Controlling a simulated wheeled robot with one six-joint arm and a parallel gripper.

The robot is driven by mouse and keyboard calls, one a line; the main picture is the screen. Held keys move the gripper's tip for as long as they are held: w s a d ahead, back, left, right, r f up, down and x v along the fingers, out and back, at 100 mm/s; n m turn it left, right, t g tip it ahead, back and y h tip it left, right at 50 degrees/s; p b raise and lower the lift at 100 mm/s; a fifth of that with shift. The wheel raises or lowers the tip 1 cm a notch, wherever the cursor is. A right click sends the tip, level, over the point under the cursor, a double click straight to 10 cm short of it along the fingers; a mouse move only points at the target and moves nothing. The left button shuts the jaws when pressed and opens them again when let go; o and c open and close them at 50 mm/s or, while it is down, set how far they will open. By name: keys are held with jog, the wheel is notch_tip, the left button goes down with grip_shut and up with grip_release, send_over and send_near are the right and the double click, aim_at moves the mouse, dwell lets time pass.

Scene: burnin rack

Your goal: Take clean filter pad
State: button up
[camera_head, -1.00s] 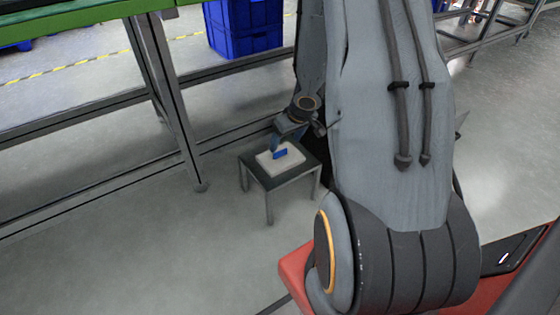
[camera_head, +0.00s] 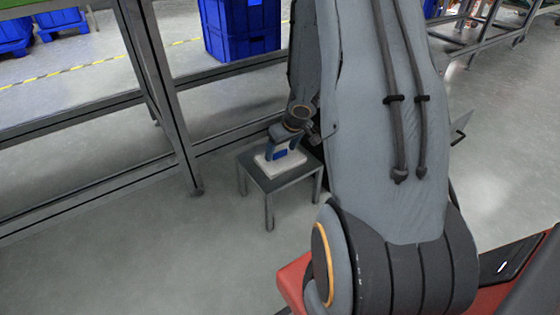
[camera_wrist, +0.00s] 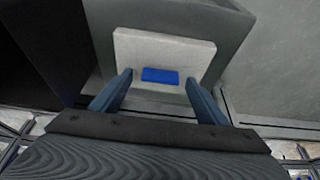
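A pale, flat, square slab (camera_head: 262,166) lies on a small grey table (camera_head: 258,181) in the head view. A small blue block (camera_wrist: 160,75) sits on the slab (camera_wrist: 165,50) in the wrist view. I cannot tell whether the filter pad is the blue block or the slab. My gripper (camera_wrist: 158,78) is open, with one finger on each side of the blue block and clear gaps between. In the head view my gripper (camera_head: 284,148) points down just over the slab. Whether the fingertips touch the slab is not clear.
A metal frame leg (camera_head: 165,95) and low rails stand to the left of and behind the small table. Blue crates (camera_head: 240,30) are stacked behind them. Grey floor (camera_head: 150,255) is free in front and to the left.

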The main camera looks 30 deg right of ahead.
jog(key=c, duration=1.3)
jog(key=shift+r, duration=0.1)
